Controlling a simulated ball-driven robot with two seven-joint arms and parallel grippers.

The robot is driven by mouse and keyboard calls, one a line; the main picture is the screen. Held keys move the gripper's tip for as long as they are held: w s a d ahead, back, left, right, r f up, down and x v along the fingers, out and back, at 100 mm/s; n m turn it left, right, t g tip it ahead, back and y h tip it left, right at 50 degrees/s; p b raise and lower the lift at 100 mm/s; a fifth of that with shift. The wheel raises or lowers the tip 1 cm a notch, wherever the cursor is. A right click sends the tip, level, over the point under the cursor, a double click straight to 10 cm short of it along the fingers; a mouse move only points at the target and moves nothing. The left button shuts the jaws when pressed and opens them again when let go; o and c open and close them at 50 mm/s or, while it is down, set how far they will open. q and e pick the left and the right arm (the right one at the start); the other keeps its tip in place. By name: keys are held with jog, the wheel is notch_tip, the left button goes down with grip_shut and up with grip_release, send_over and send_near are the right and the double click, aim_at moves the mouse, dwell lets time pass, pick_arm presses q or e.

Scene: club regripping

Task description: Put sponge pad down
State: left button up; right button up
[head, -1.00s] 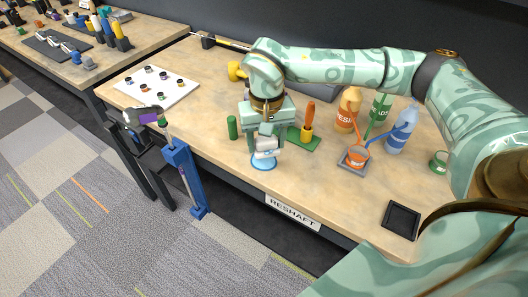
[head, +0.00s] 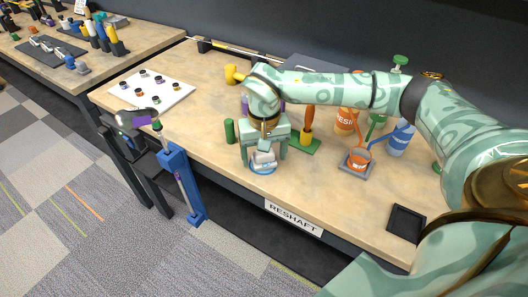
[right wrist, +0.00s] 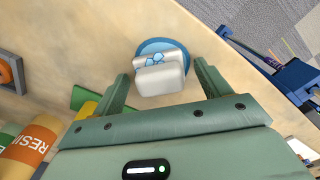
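The sponge pad (right wrist: 160,80) is a small pale grey block with a blue-patterned part beside it. It rests over a round blue disc (right wrist: 182,50) near the table's front edge. In the head view the pad (head: 264,158) shows between the fingers of my right gripper (head: 264,154). In the right wrist view my right gripper (right wrist: 163,84) is open, with one finger on each side of the pad and a gap on both sides. The exact contact under the pad is hidden. My left gripper is in neither view.
A green cylinder (head: 229,131) stands left of the gripper. An orange-handled tool (head: 308,125) on a green base, an orange cup (head: 358,159) and bottles (head: 400,138) stand to the right. A blue clamp stand (head: 181,180) holds a club by the front edge. A black tray (head: 405,222) lies front right.

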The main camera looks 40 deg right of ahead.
jog(key=shift+r, duration=0.1)
notch_tip(320, 180, up, 12)
jog(key=p, duration=0.3)
jog(key=shift+p, duration=0.35)
dwell(0.3)
